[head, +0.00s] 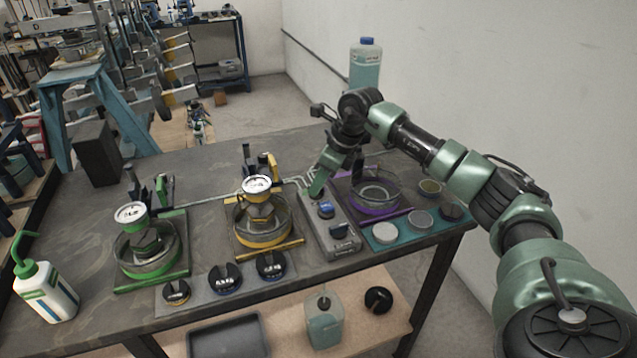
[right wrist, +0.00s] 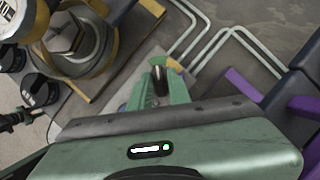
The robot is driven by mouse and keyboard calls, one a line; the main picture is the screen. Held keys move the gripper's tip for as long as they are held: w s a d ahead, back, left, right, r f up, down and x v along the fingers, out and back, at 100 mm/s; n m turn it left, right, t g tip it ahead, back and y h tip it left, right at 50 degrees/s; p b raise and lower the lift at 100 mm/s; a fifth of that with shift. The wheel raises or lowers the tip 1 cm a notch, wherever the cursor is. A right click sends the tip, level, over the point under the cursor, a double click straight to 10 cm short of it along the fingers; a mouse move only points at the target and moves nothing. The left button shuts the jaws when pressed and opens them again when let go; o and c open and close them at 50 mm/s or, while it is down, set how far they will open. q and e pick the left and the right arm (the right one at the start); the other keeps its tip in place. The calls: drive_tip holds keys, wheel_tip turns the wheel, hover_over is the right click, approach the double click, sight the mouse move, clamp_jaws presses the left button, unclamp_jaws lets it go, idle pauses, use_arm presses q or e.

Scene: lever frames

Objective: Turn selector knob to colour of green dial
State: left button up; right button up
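A grey control box (head: 326,238) stands on the table between the yellow and purple stations. My right gripper (head: 318,187) points down at its far end. In the right wrist view, a dark upright knob handle (right wrist: 160,80) shows at the green fingertips (right wrist: 162,91), with a yellow and green coloured ring (right wrist: 175,64) just beyond. The fingers sit close around the handle; I cannot tell whether they grip it. They hide most of the selector. A white round dial (head: 130,213) stands over the green-trimmed station, its reading too small to tell. My left gripper is not in view.
The yellow station (head: 263,247) stands left of the box and the purple station (head: 374,206) right of it. Several dark knobs (head: 225,278) line a front panel. A squeeze bottle (head: 45,291) stands at the left. A tall bottle (head: 365,65) stands behind my right arm.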

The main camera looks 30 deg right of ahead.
drive_tip(key=shift+o, duration=0.5)
drive_tip(key=b+v, duration=0.1)
drive_tip(key=v, duration=0.6)
drive_tip(key=shift+r, duration=0.4)
drive_tip(key=shift+s, duration=0.1)
